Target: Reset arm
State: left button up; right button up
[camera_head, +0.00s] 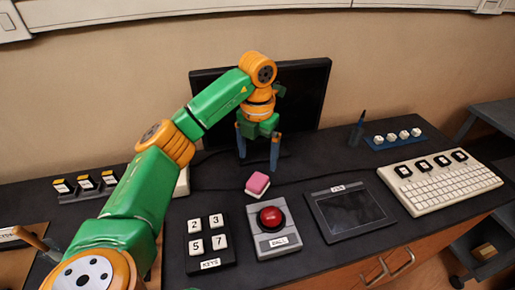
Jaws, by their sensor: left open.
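My left arm comes in from the lower left, in green and orange, and reaches over the dark table. My left gripper (258,150) points down in front of the black monitor (318,95), with its two blue-tipped fingers apart and nothing between them. A pink and white block (257,184) lies on the table just in front of the gripper, apart from the fingers as far as I can tell. My right gripper is not in view.
A red button box (270,218), a number keypad (208,240), a tablet (350,210) and a white keyboard (445,185) line the front. A blue rack (392,141) with white pieces and a pen holder (357,132) stand at back right. Labelled switches (85,183) sit left.

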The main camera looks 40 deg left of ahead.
pick_arm(q)
jog(key=shift+r, duration=1.15)
